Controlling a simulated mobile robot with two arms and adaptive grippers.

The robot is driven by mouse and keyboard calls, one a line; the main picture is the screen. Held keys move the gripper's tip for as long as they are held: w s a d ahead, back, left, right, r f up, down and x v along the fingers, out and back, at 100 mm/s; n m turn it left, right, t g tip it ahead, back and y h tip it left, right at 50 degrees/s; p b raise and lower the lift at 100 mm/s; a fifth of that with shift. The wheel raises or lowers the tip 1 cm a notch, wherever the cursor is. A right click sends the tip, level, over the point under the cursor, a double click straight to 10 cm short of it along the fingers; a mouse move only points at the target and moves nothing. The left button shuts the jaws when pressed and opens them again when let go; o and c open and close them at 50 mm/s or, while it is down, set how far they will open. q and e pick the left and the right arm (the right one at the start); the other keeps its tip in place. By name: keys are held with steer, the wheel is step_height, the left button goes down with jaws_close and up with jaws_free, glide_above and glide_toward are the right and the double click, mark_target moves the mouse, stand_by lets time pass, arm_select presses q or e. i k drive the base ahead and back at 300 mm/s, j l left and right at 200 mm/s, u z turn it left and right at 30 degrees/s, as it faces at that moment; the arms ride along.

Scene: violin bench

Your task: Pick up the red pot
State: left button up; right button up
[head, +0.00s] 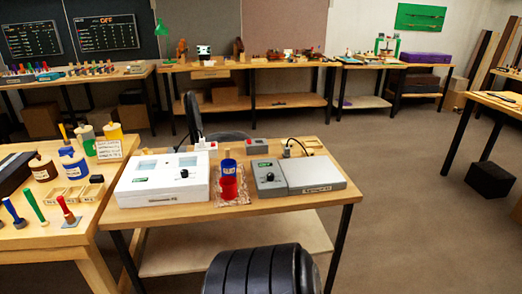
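The red pot (229,188) stands on a small clear tray (244,200) in the middle of the centre bench. A blue pot (229,167) stands just behind it. The white instrument (150,190) is to the left of the red pot, and the grey instrument (300,185) is to its right, both close beside it. Neither of my grippers is in view.
The centre bench (230,212) has a narrow bare strip at its front. A side bench (40,238) at left holds jars, a note card and coloured-handled tools. A dark chair (192,118) stands behind the centre bench. The floor (410,200) to the right is open.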

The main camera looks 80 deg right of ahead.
mark_target(230, 183)
steer(key=z, duration=2.45)
